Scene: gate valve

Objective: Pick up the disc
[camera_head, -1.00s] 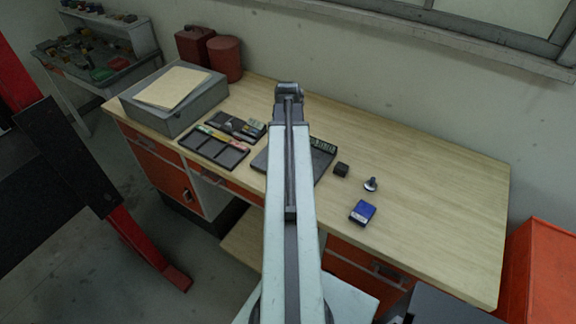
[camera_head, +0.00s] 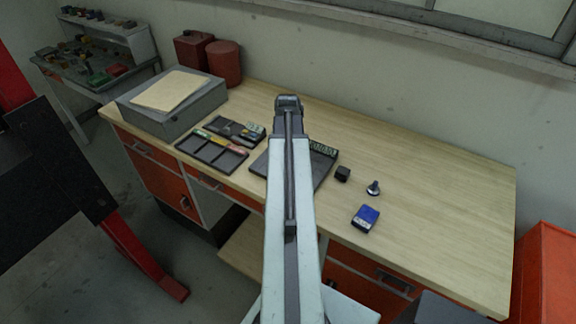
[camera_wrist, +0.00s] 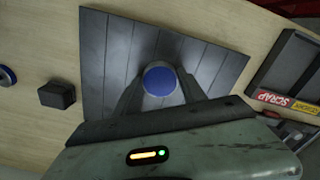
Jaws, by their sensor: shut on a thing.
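In the wrist view my gripper (camera_wrist: 160,84) is shut on a disc (camera_wrist: 159,81) with a round blue face, one dark finger on each side of it. Behind the disc lies a dark grey slatted board (camera_wrist: 110,60); I cannot tell the gap between them. In the head view my arm reaches over the bench and its end (camera_head: 288,103) hides the fingers and the disc. The board (camera_head: 262,163) shows there on both sides of my arm.
A small black block (camera_head: 342,174), a metal piece with a stem (camera_head: 373,188) and a blue box (camera_head: 365,217) stand right of the board. A compartment tray (camera_head: 212,152) and a grey case (camera_head: 172,106) are to the left. The bench's right part is clear.

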